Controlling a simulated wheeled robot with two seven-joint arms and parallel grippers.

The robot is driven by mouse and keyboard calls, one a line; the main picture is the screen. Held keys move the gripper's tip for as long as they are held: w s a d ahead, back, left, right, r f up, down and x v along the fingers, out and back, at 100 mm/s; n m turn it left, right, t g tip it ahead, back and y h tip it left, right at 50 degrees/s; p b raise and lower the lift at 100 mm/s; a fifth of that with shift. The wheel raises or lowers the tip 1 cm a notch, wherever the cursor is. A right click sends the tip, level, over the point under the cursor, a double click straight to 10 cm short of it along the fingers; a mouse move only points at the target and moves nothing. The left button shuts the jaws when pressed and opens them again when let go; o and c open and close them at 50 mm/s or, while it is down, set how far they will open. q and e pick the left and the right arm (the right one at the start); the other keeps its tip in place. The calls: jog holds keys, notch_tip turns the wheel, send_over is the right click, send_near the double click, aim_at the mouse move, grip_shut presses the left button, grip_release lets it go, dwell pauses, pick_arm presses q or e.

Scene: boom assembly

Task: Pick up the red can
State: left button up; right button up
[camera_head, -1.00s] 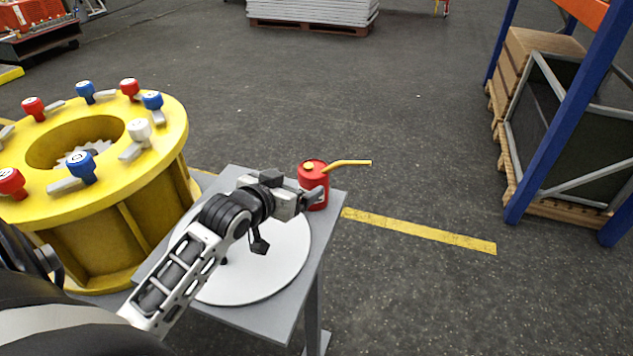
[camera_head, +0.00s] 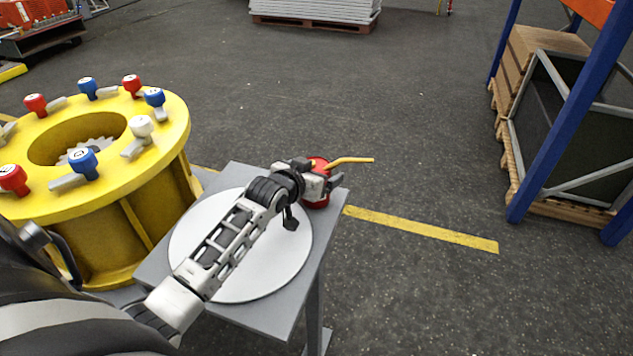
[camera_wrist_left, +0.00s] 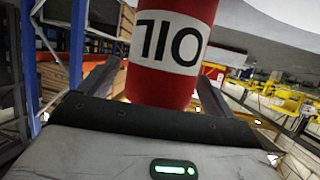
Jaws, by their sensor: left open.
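The red can (camera_head: 318,202) with a yellow spout stands at the far right corner of the grey table (camera_head: 262,316). My left gripper (camera_head: 328,182) is at the can and hides much of its body in the head view. In the left wrist view the can (camera_wrist_left: 165,85), with a white label and black digits, stands between the two open fingers of my left gripper (camera_wrist_left: 160,78). A gap seems to show beside the left finger; whether the right finger touches the can, I cannot tell. My right gripper is not in view.
A white round disc (camera_head: 265,262) lies on the table under my left arm. A yellow drum (camera_head: 165,125) with red, blue and white knobs stands to the left. A blue rack post (camera_head: 570,110) is at the right.

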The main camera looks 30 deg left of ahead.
pick_arm(q)
jog(key=c, duration=1.2)
jog(key=shift+o, duration=0.2)
jog(key=shift+r, duration=0.15)
